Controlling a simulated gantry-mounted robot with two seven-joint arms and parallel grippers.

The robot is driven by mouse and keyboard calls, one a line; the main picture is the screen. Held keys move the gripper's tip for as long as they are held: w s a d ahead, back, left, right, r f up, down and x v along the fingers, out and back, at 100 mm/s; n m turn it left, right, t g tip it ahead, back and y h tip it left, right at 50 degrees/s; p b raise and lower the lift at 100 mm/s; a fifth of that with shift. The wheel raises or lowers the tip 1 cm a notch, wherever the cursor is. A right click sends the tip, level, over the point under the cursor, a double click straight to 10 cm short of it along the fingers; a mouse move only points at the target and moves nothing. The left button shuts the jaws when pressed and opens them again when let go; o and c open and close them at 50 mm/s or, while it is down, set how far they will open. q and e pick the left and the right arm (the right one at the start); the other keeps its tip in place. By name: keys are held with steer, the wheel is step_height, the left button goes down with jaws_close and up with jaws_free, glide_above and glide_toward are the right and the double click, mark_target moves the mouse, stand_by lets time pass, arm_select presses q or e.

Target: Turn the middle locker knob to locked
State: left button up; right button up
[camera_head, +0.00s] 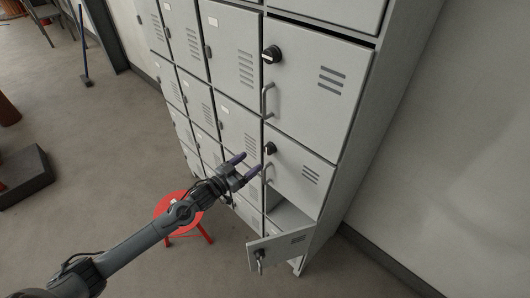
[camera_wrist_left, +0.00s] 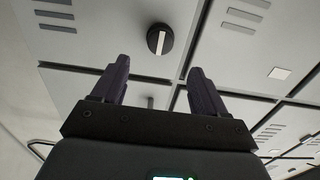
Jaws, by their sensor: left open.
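The middle locker knob (camera_head: 270,148) is a round black knob with a light bar, on the middle door (camera_head: 295,172) of the locker's right column. In the left wrist view the knob (camera_wrist_left: 159,39) sits ahead of the fingers, its light bar close to upright in the picture. My left gripper (camera_head: 248,167) is open and empty, just below and left of the knob in the head view, apart from it. In the wrist view its two dark fingers (camera_wrist_left: 154,80) point toward the knob with a gap between them. My right gripper is not in view.
An upper door has its own knob (camera_head: 271,54) and handle (camera_head: 267,100). The middle door's handle (camera_head: 266,172) is just below the knob, near my fingers. The lower door (camera_head: 277,249) hangs open. A red stool (camera_head: 168,204) stands behind my left arm.

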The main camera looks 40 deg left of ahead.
mark_target(267, 150)
arm_select(q)
steer(key=w, duration=0.6)
steer(key=w+d, duration=0.1)
steer(key=w, duration=0.1)
steer(key=shift+w, duration=0.4)
steer(key=c, duration=1)
